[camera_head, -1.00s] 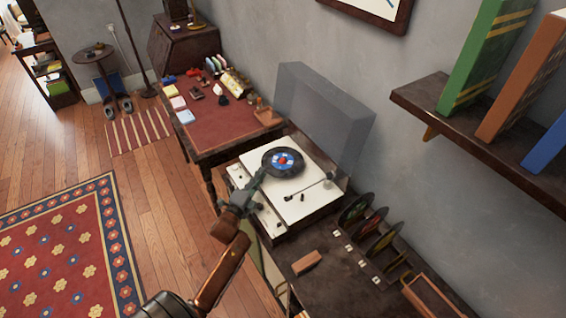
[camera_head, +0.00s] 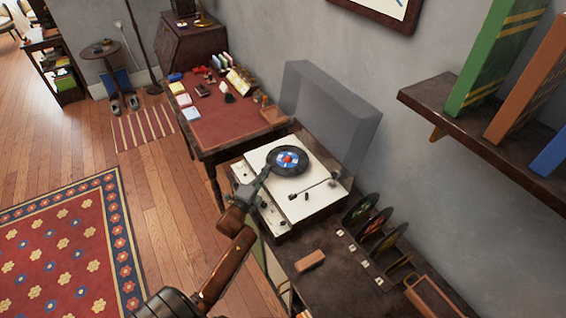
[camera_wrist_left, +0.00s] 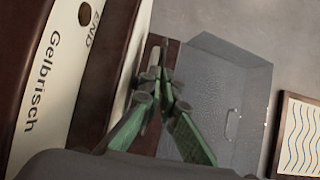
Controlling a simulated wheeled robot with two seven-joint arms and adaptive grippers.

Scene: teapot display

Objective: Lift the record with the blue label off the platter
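The record with the blue label (camera_head: 289,160) is a black disc with a red centre. It lies over the white deck of the record player (camera_head: 312,205); whether it touches the platter under it I cannot tell. My left gripper (camera_head: 267,172) is at the record's near left rim. In the left wrist view its green fingers (camera_wrist_left: 160,72) come close together at the tips. My right gripper is not in view.
The player's grey lid (camera_head: 330,110) stands open behind the deck. The tonearm (camera_head: 318,187) lies right of the record. A rack of several records (camera_head: 372,228) and a small brown block (camera_head: 310,260) are nearer. A shelf with books (camera_head: 480,130) juts out at right.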

